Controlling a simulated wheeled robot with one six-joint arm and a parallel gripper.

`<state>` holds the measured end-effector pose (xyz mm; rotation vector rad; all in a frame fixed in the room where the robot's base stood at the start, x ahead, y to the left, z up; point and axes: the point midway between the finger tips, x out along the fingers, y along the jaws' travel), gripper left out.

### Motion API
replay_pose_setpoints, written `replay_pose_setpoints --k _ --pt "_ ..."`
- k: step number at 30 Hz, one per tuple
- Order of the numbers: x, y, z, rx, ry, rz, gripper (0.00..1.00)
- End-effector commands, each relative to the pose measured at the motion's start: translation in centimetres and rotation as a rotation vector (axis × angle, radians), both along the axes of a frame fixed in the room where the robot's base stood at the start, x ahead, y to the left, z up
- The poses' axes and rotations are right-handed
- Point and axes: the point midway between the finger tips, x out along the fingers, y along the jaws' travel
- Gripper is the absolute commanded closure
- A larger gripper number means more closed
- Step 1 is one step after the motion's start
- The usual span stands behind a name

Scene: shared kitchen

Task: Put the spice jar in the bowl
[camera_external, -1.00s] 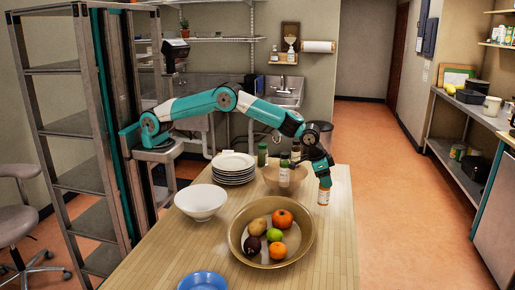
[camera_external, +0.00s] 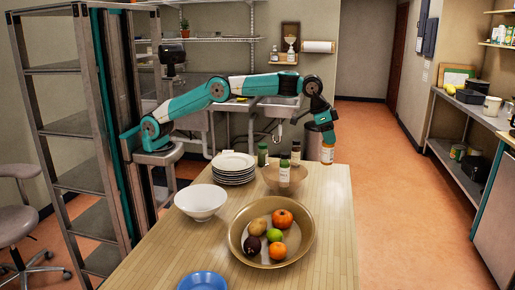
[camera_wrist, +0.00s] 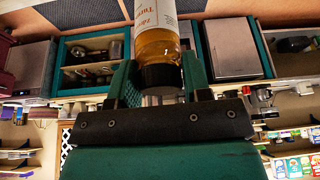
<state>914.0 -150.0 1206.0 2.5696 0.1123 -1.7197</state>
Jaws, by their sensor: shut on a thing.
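My gripper (camera_external: 328,139) is shut on a spice jar (camera_external: 328,154) with a white label and orange-brown contents, held in the air above the table's far right corner. In the wrist view the jar (camera_wrist: 157,44) sits between the two fingers, its dark cap towards the palm.
A stack of white plates (camera_external: 233,168) stands at the back of the wooden table (camera_external: 335,225). Beside it stand a green jar (camera_external: 262,156) and two dark-capped jars (camera_external: 284,169) (camera_external: 296,153). The table's right side is clear. A sink (camera_external: 285,106) lies behind.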

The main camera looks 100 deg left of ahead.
Motion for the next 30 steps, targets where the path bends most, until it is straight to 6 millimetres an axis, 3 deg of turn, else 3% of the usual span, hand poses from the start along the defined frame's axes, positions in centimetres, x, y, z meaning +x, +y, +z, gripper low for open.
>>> replay_pose_setpoints --k 5,11,18,24,30 --pt "-2.1 -1.7 0.8 -0.003 0.0 -0.21 0.96" --pt "-8.6 -5.8 1.4 -0.006 -0.002 -0.735 0.96" --pt "-21.1 -10.5 1.5 -0.009 -0.001 -1.455 0.96" --pt "-32.0 -12.7 1.3 -0.009 0.002 -1.937 0.96" --pt "-39.5 -13.4 1.2 -0.006 0.004 -2.225 0.96"
